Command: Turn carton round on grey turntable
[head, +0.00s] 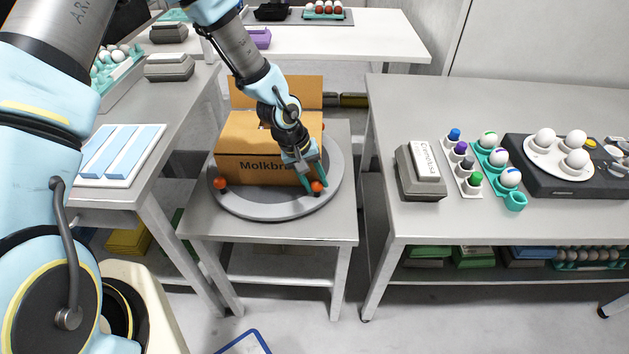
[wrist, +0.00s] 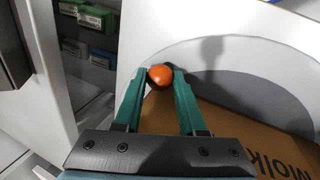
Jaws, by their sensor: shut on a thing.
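The brown carton (head: 240,165), marked "Molkbra" as far as its lettering shows, stands on the round grey turntable (head: 258,206) with a flap raised at its back. It also shows in the wrist view (wrist: 240,135). The turntable carries an orange knob (head: 220,183) at its front left and another orange knob (head: 317,187) at its front right. My gripper (head: 314,183) reaches down beside the carton's front right corner. In the wrist view its green fingers (wrist: 160,80) are shut on the right orange knob (wrist: 160,75). My gripper hides part of the carton's front lettering.
The turntable stands on a small grey table (head: 335,225). A right-hand table (head: 400,215) holds a grey box (head: 420,175), egg cups and a black device with white eggs. A left-hand table holds a blue-striped panel (head: 122,155). Gaps separate the tables.

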